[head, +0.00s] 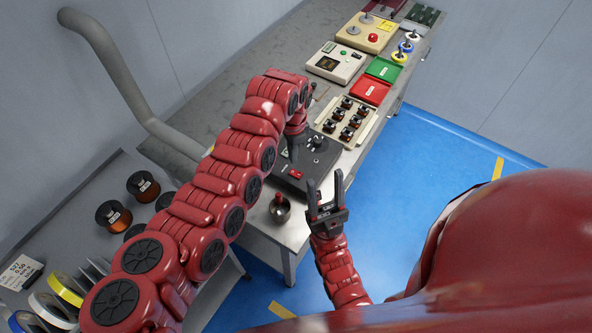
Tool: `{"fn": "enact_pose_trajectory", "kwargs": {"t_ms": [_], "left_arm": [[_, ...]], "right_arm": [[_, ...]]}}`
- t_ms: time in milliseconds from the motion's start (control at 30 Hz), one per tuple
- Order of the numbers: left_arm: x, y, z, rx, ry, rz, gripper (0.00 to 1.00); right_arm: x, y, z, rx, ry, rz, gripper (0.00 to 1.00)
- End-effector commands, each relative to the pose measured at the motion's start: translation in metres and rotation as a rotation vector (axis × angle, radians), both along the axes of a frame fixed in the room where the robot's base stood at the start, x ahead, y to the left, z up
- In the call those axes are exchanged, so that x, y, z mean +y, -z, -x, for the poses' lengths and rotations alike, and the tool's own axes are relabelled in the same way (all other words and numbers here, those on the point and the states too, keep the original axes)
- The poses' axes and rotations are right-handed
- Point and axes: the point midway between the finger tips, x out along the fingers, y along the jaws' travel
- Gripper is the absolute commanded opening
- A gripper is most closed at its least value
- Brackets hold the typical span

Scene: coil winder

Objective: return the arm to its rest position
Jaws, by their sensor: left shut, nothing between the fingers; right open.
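My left arm arches in from the lower left and up over the bench. Its gripper (293,152) points down at the dark machine base (318,160), shut and with nothing seen in it; it is small and partly hidden, so I cannot tell whether it touches the machine. My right gripper (327,190) is open and empty, its fingers pointing up, by the front edge of the bench. The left arm hides part of the bench behind it.
A small metal bowl (280,208) stands near the bench corner. A tray of small coils (372,108), red tray (370,89), green tray (384,69) and tester box (335,63) stand farther along. Wire spools (143,187) lie on the left shelf. Blue floor (430,150) is clear.

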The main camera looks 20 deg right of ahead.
Motion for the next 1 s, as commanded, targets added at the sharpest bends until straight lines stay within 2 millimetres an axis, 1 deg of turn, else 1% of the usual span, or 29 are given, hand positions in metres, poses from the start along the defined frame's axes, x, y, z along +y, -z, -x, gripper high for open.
{"fn": "enact_pose_trajectory", "kwargs": {"t_ms": [33,133,667,767,800,867,900,1000], "left_arm": [[0.0,-0.006,-0.001,-0.001,0.0,0.002,0.0],[0.0,-0.011,-0.001,-0.002,-0.001,0.002,0.0],[0.0,-0.012,0.0,-0.001,-0.001,0.0,0.0],[0.0,-0.024,0.0,-0.001,-0.001,0.0,0.0],[0.0,-0.032,0.0,-0.001,-0.001,0.0,0.0],[0.0,-0.043,0.0,-0.001,-0.001,0.0,0.0],[0.0,-0.053,0.0,-0.001,-0.001,0.0,0.0],[0.0,-0.07,0.0,-0.001,-0.001,0.0,0.0]], "right_arm": [[0.0,-0.002,0.0,0.0,0.0,0.0,0.5],[0.0,-0.003,0.0,0.0,0.0,0.0,0.5],[0.0,-0.004,0.0,0.0,0.0,0.0,0.5],[0.0,-0.015,0.0,0.0,0.0,0.0,0.5],[0.0,-0.024,0.0,0.0,0.0,0.0,0.5],[0.0,-0.035,0.0,0.0,0.0,0.0,0.5],[0.0,-0.044,0.0,0.0,0.0,0.0,0.5],[0.0,-0.062,0.0,0.0,0.0,0.0,0.5]]}}
